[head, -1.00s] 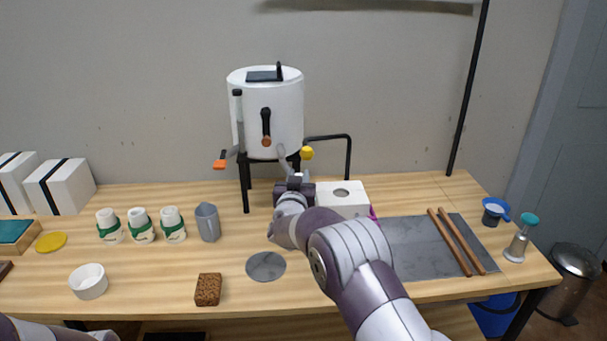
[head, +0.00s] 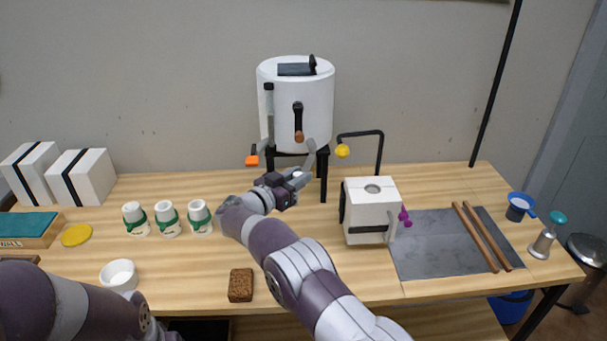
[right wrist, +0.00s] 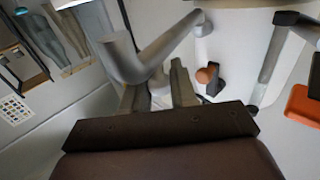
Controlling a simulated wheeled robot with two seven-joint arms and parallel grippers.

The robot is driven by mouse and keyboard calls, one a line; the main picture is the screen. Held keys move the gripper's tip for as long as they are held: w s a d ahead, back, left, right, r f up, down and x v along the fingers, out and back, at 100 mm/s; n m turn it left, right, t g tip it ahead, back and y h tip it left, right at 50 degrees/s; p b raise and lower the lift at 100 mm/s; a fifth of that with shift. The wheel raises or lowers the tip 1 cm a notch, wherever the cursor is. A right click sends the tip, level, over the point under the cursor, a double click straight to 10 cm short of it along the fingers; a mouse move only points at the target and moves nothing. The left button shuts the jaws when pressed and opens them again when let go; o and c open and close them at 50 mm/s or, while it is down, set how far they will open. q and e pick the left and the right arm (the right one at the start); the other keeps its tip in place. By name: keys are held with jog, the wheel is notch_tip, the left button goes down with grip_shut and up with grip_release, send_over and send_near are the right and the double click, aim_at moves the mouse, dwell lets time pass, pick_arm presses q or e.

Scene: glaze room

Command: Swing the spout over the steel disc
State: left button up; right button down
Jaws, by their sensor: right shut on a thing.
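A white tank (head: 296,105) stands on a black stand at the back of the table. Its grey bent spout (head: 311,153) comes off low on the front and reaches down to my right gripper (head: 303,177). In the right wrist view the spout (right wrist: 165,45) runs from the tank to an elbow, and my right gripper (right wrist: 155,92) is shut on its lower end. The spout's end is partly hidden by the fingers. The steel disc is not visible now; my right arm covers that part of the table. My left gripper is out of view.
A white box (head: 367,222) with a purple knob stands right of my gripper. A black bent pipe with a yellow ball (head: 342,151) is right of the tank, an orange tab (head: 252,161) left. Several cups (head: 167,219) stand left. A brown block (head: 240,285) lies near the front edge.

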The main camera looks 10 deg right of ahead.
jog(key=shift+r, duration=0.15)
jog(key=c, duration=1)
grip_release()
jog(key=shift+o, duration=0.3)
jog(key=shift+w, duration=0.15)
jog(key=b+v, duration=0.2)
jog(key=v, duration=1)
jog(key=shift+a, duration=0.3)
